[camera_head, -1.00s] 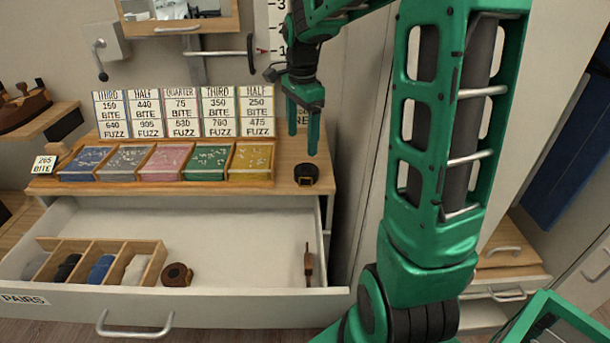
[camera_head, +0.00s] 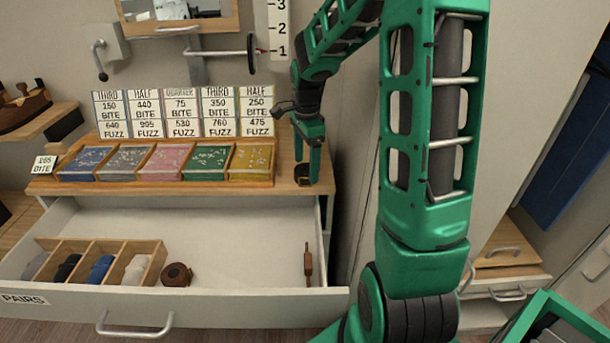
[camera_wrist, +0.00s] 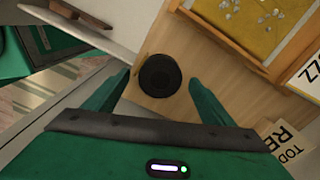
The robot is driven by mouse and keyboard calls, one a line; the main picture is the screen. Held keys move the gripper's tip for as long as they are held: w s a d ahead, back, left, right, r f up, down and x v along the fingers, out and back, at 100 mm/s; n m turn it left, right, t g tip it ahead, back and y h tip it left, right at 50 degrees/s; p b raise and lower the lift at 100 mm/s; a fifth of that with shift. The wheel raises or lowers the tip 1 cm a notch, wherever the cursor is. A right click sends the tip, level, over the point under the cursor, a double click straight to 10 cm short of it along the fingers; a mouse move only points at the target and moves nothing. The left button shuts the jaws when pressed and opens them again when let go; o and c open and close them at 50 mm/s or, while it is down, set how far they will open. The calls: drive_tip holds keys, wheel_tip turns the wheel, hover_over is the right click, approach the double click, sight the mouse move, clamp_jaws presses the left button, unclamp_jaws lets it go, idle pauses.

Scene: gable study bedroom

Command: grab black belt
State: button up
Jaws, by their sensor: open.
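The black belt (camera_wrist: 160,76) is a round coil lying on the wooden top of the drawer unit. In the head view the coiled belt (camera_head: 301,174) is partly hidden behind my fingers, with its buckle side showing. My gripper (camera_head: 307,165) is open and reaches down from above at the belt. In the wrist view my gripper (camera_wrist: 155,88) has one green finger on each side of the coil, with visible gaps between fingers and belt. I cannot tell the exact height of the fingertips above the wood.
A wooden tray (camera_head: 165,183) with coloured compartments stands left of the belt. Below, an open drawer (camera_head: 240,240) holds a divided box (camera_head: 153,264), a brown coil (camera_head: 176,275) and a thin brown item (camera_head: 308,264). A sign (camera_wrist: 284,142) stands close to the gripper.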

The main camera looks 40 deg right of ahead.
drive_tip(key=shift+f, duration=0.6)
drive_tip(key=c, duration=1.3)
drive_tip(key=shift+o, duration=0.2)
drive_tip(key=shift+r, duration=0.15)
